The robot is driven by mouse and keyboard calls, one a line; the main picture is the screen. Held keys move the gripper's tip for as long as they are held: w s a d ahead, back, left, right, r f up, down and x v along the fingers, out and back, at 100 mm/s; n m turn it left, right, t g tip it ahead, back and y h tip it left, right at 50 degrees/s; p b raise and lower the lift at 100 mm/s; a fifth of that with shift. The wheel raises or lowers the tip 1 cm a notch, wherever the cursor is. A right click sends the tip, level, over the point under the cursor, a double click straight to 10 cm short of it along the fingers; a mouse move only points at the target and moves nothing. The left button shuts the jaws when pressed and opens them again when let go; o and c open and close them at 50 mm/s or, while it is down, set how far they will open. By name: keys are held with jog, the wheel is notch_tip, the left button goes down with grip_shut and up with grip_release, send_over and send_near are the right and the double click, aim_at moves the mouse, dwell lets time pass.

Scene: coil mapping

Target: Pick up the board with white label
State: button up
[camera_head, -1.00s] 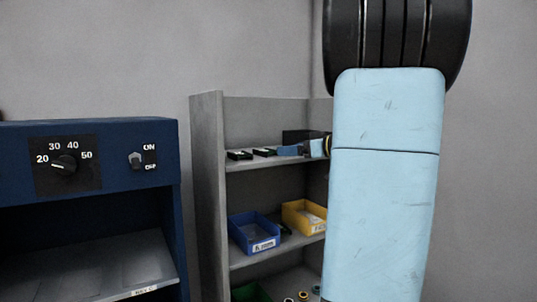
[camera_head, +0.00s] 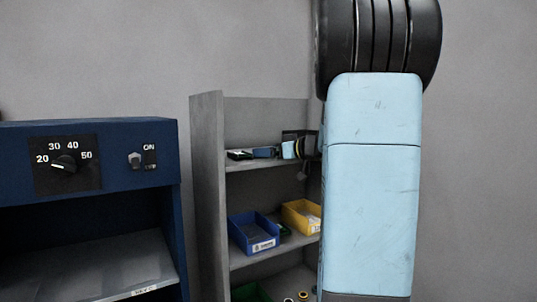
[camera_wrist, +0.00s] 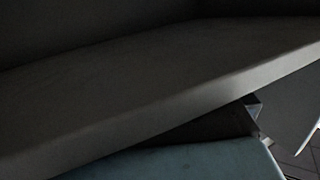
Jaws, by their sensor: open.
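On the upper shelf of the grey shelving unit, a small dark board (camera_head: 240,155) with a pale edge lies flat near the left side. I cannot make out a white label on it at this size.
The lower shelf holds a blue bin (camera_head: 253,235) and a yellow bin (camera_head: 302,216), with a green bin (camera_head: 250,291) and several rings below. The unit's left side panel (camera_head: 208,190) is close. A blue cabinet (camera_head: 90,160) with a dial stands left.

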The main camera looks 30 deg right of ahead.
jog(key=c, duration=1.2)
jog(key=shift+c, duration=0.2)
jog(key=shift+r, duration=0.5)
notch_tip(320, 180, up, 3)
jog(key=shift+s+a+f, duration=0.1)
jog(key=shift+s+f, duration=0.05)
jog(key=s+a+r, duration=0.6)
jog(key=s+r, duration=0.3)
jog(key=s, duration=0.3)
jog(key=shift+a+r, duration=0.2)
jog(key=shift+a, duration=0.2)
